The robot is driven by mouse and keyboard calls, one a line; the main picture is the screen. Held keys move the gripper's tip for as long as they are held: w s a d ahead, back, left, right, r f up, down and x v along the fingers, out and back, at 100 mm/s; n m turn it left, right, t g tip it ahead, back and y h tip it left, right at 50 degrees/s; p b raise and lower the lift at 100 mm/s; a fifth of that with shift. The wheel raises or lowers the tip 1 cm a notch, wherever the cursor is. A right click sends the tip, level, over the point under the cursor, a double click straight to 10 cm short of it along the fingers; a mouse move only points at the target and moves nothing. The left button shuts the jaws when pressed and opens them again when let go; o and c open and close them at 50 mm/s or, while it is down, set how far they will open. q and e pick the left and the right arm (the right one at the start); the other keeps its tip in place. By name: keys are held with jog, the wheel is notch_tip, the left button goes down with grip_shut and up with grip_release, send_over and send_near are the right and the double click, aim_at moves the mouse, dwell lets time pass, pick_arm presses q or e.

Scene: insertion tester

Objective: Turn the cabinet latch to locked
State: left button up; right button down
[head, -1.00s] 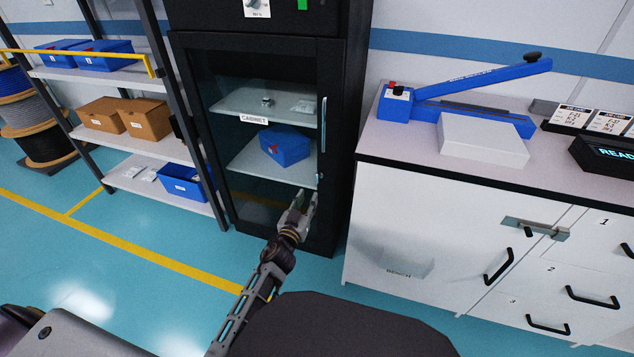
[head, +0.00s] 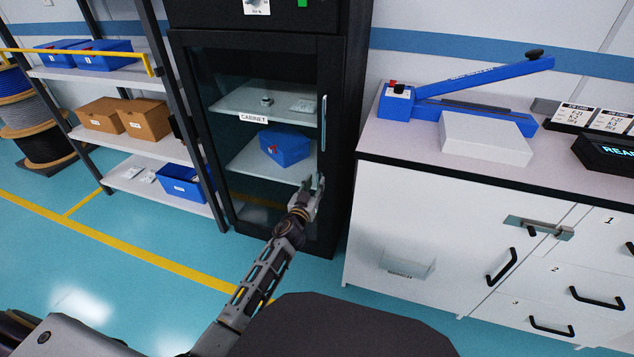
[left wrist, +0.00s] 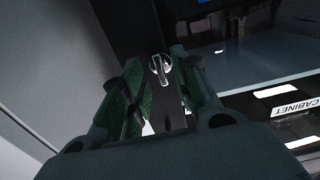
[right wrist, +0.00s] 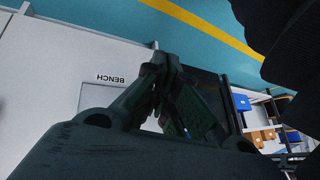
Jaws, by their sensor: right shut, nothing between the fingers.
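The black cabinet (head: 335,170) has a glass door with a vertical handle (head: 323,123). In the left wrist view the small metal latch (left wrist: 160,68) shows between my left fingertips; I cannot tell whether they touch it. In the head view my left gripper (head: 316,184) is at the door's lower right edge, below the handle, and covers the latch. The left fingers are apart. My right gripper (right wrist: 165,65) is shut and empty in the right wrist view, close to the white bench front. It does not show in the head view.
The white bench (head: 390,205) with handles stands right of the cabinet, with a blue sealer (head: 460,110) on top. A shelf rack (head: 145,150) with bins stands left. A blue bin (head: 285,147) is inside the cabinet. The floor in front is clear.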

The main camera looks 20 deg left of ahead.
aim_at(321, 170)
pick_arm(q)
jog(key=shift+w, duration=0.7)
jog(key=shift+w+b, duration=0.3)
jog(key=shift+w, duration=0.45)
pick_arm(e)
jog(key=shift+s+f, duration=0.15)
jog(key=shift+f, duration=0.75)
jog(key=shift+r, duration=0.1)
pick_arm(q)
grip_shut()
